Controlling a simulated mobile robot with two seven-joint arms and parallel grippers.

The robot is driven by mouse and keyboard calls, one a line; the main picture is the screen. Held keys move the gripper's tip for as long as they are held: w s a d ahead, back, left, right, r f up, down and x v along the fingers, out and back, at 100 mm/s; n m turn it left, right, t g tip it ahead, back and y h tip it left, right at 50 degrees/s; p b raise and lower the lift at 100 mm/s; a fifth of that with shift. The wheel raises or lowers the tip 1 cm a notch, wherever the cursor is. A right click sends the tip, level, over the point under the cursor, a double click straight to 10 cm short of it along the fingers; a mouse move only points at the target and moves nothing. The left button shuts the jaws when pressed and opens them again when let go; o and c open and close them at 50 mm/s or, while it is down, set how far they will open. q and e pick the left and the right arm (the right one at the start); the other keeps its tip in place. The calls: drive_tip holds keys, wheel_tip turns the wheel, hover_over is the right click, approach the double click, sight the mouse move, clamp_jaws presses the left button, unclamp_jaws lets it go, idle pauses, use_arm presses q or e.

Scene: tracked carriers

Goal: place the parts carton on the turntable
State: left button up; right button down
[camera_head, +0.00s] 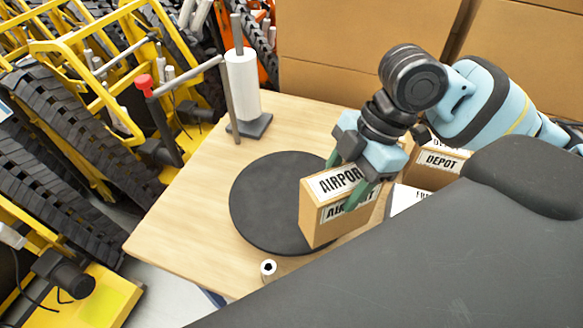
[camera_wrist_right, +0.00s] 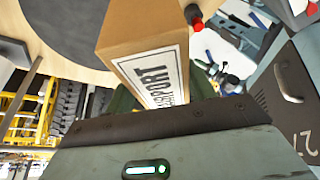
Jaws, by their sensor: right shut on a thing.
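The parts carton (camera_head: 312,213) is a brown box with white AIRPORT labels on its top and side. My right gripper (camera_head: 345,184) is shut on it from above, one finger on each side. The turntable (camera_head: 262,205) is a flat dark disc on the wooden table. The carton is over the disc's right part, upright or nearly so; I cannot tell whether its base touches the disc. In the right wrist view the carton (camera_wrist_right: 135,40) shows close up beside the disc (camera_wrist_right: 68,25). My left gripper is not in view.
A paper roll (camera_head: 243,85) on a dark stand is at the table's back. A small white cylinder (camera_head: 268,270) stands by the disc's front edge. Another carton marked DEPOT (camera_head: 432,168) is at right. Yellow tracked carriers (camera_head: 75,60) stand left of the table (camera_head: 175,220).

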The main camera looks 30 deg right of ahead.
drive_tip(key=w+a+f, duration=0.1)
drive_tip(key=w+a, duration=0.1)
drive_tip(key=w, duration=1.1)
drive_tip(key=shift+a, duration=0.2)
drive_tip(key=shift+w+f, duration=0.2)
drive_tip(key=shift+f, duration=0.75)
drive_tip(key=shift+w+f, duration=0.15)
drive_tip(key=shift+f, duration=0.85)
drive_tip(key=c, duration=0.5)
unclamp_jaws()
